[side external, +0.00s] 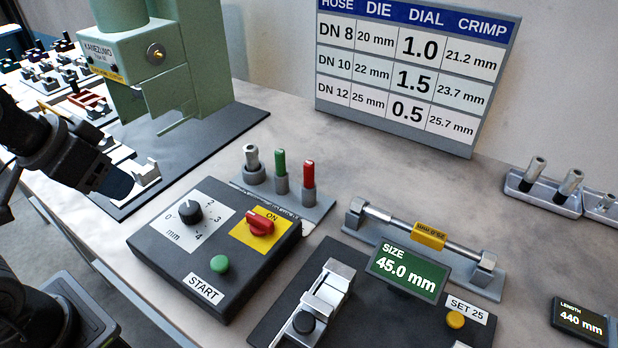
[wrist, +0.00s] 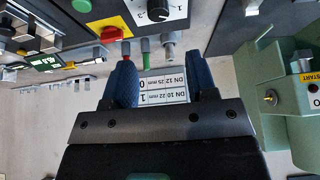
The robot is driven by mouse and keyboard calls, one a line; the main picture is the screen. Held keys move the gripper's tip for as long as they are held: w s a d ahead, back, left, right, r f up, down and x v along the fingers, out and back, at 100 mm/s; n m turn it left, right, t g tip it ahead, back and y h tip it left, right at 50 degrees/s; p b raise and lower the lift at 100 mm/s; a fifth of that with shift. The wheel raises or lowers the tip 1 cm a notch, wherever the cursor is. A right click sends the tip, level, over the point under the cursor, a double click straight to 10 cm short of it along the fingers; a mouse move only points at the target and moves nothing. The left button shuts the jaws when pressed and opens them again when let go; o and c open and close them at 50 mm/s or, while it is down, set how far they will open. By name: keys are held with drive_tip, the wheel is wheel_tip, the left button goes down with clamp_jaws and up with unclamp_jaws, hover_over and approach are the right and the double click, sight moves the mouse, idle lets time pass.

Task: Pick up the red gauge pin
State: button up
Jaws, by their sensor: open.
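The red gauge pin (side external: 308,173) stands upright in a grey holder (side external: 315,213), at the right end of a row with a green pin (side external: 280,162) and a silver pin (side external: 251,158). In the wrist view the red pin (wrist: 126,48) shows just beyond the tip of the left finger, with the green pin (wrist: 145,45) and silver pin (wrist: 168,50) beside it. My gripper (wrist: 163,80) is open and empty, its two blue fingers apart. In the side view my gripper (side external: 115,184) is at the left, well apart from the pins.
A control box (side external: 215,250) with a dial, red switch and green button stands in front of the pins. A green press (side external: 150,70) is at the back left. A gauge bar (side external: 425,240) and size display (side external: 408,270) lie right. A chart board (side external: 410,70) stands behind.

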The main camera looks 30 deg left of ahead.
drive_tip(key=w+d+r+m+g, duration=0.1)
drive_tip(key=w+d+r+m, duration=0.1)
drive_tip(key=w+r+m, duration=0.3)
drive_tip(key=m+g, duration=0.5)
drive_tip(key=m, duration=0.5)
hover_over(309, 186)
wheel_tip(309, 186, down, 5)
drive_tip(key=f, duration=0.9)
drive_tip(key=w+f, duration=0.1)
drive_tip(key=f, duration=0.4)
drive_tip(key=shift+a, duration=0.3)
